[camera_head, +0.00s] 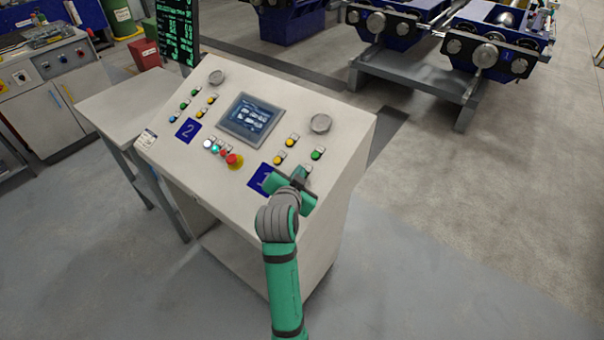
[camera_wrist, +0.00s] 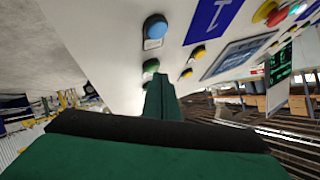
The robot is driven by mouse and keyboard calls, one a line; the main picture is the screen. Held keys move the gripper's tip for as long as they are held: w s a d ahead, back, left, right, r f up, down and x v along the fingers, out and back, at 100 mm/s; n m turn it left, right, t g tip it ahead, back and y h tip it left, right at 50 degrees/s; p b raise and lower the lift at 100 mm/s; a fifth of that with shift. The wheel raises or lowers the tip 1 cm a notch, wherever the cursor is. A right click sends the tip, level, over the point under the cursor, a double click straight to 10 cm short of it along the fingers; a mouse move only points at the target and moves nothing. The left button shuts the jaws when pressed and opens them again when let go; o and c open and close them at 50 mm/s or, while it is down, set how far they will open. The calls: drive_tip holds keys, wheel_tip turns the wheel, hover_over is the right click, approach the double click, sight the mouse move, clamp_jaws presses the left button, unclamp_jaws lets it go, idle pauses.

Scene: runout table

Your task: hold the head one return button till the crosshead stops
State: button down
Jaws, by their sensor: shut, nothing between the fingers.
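The sloped control console (camera_head: 345,140) stands in front of me. Its head one group, by the blue "1" plate (camera_head: 260,179), has yellow buttons (camera_head: 279,159) and a green button (camera_head: 317,153); my gripper hides the rest in the head view. The wrist view shows a blue button (camera_wrist: 155,28), a green button (camera_wrist: 151,66) and two yellow ones (camera_wrist: 198,52). Button labels are not legible. My gripper (camera_wrist: 162,82) is shut and empty, its tips over the panel near the green button and apart from the blue one. Whether the tips touch anything cannot be told.
A red emergency stop (camera_head: 233,160) on yellow sits left of the "1" plate. A touchscreen (camera_head: 249,118) is mid-panel. A side table (camera_head: 112,97) adjoins the console's left. Blue runout machinery (camera_head: 490,40) stands behind at right. The floor right of the console is clear.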

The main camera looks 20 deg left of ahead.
drive_tip(key=shift+s+r, duration=0.15)
drive_tip(key=shift+r, duration=0.3)
drive_tip(key=shift+a, duration=0.1)
drive_tip(key=r, duration=0.1)
drive_tip(key=s+r, duration=0.1)
drive_tip(key=r, duration=0.1)
drive_tip(key=s+r, duration=0.1)
drive_tip(key=shift+a+r, duration=0.3)
drive_tip(key=shift+a, duration=0.05)
idle(0.5)
